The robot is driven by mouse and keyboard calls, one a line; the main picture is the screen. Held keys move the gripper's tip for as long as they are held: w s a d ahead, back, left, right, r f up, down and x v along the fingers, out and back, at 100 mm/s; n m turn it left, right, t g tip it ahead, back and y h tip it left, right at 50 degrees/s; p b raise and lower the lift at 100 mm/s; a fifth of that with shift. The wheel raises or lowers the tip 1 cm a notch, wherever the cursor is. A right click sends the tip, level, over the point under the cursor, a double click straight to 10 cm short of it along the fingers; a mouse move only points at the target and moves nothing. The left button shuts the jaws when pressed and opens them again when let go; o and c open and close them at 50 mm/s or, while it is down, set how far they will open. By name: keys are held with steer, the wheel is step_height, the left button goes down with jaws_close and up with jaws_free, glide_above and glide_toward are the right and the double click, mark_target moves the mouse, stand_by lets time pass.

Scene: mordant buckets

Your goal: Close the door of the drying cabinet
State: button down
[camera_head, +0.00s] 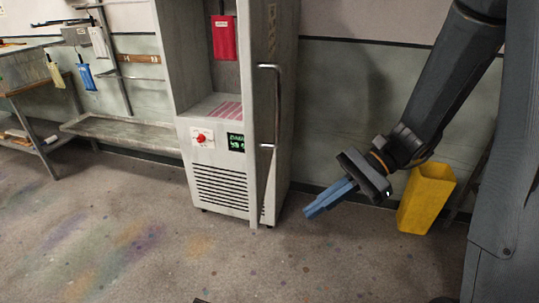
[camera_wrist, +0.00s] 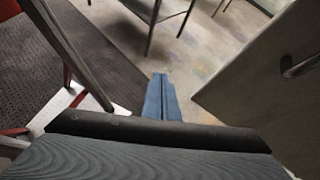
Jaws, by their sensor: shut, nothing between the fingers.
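The drying cabinet (camera_head: 219,178) is a tall grey unit at the centre of the head view, with its front open. Its door (camera_head: 252,190) stands swung open at the right side of the opening, seen nearly edge-on. A long bar handle (camera_head: 279,105) is on the door's outer, right face. My gripper (camera_head: 308,212) is shut and empty, with blue fingers pointing down and left, low and to the right of the door, apart from it in the picture. In the wrist view, the blue fingers (camera_wrist: 162,84) are together, and a grey panel with a handle (camera_wrist: 245,85), apparently the door, is at right.
A red pouch (camera_head: 223,38) hangs inside the cabinet above a pink-striped item. A yellow bin (camera_head: 426,197) stands behind my arm at right. A workbench (camera_head: 22,80) and a low shelf (camera_head: 120,131) are at left. The floor in front of the cabinet is clear.

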steer(key=w+d+r+m+t+y, duration=0.25)
steer(key=w+r+m+y, duration=0.2)
steer(key=w, duration=0.25)
steer(key=m+t+y+p, duration=0.2)
steer(key=t+p, duration=0.2)
glide_toward(258, 150)
steer(key=shift+g, duration=0.25)
steer(key=a, duration=0.5)
steer(key=shift+w+r, duration=0.2)
steer(key=shift+w, duration=0.1)
steer(key=shift+w+a+f, duration=0.1)
steer(key=shift+w+a, duration=0.05)
steer(key=shift+a, duration=0.55)
steer(key=shift+w+a, duration=0.1)
